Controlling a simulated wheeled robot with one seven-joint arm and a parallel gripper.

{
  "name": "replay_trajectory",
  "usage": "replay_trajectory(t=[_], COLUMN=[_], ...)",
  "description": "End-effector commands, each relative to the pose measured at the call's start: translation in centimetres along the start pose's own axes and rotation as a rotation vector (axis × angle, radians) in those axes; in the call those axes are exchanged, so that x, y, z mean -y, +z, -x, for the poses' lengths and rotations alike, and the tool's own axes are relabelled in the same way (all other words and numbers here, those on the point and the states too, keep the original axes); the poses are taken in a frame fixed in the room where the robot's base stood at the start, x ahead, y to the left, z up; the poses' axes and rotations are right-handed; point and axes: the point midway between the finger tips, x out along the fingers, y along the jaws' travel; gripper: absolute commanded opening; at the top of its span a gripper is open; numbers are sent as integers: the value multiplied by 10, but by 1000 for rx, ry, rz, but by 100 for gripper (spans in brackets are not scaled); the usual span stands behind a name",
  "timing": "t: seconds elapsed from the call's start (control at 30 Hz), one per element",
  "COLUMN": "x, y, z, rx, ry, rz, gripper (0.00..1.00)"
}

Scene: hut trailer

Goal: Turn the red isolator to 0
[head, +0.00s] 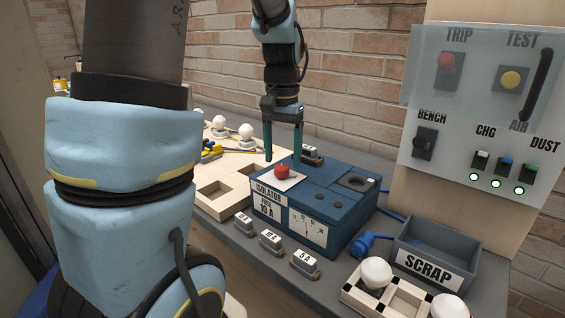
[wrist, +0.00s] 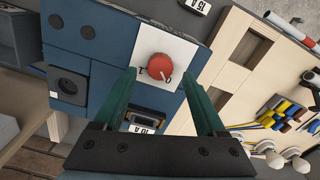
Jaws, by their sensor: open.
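The red isolator (head: 282,171) is a round red knob on a white plate (head: 287,182) on top of the blue box labelled ISOLATOR (head: 318,205). In the wrist view the red knob (wrist: 160,66) sits near the upper middle, with marks on the plate partly hidden below it. In the wrist view the fingertips (wrist: 160,80) lie either side of and just below the knob.
Several fuses labelled in amps (head: 271,241) lie in front of the box. A wooden tray (head: 222,190) is on the left. A switch panel (head: 480,110) stands behind right.

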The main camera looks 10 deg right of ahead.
Motion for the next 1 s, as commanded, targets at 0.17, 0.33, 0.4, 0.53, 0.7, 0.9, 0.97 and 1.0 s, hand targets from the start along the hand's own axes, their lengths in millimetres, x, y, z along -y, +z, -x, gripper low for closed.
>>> replay_trajectory(t=[0.17, 0.33, 0.4, 0.53, 0.7, 0.9, 0.97, 1.0], x=[0, 0, 0, 0, 0, 1, 6, 11], y=[-1, -1, -1, 0, 0, 1, 5, 9], z=[36, 66, 74, 84, 87, 85, 78, 70], rx=[-7, -5, -4, -2, -1, -1, -3, -7], ry=[0, 0, 0, 0, 0, 0, 0, 0], rz=[-1, 0, 0, 0, 1, 4, 21, 41], gripper=[74, 74, 74, 74, 74, 74, 74, 74])
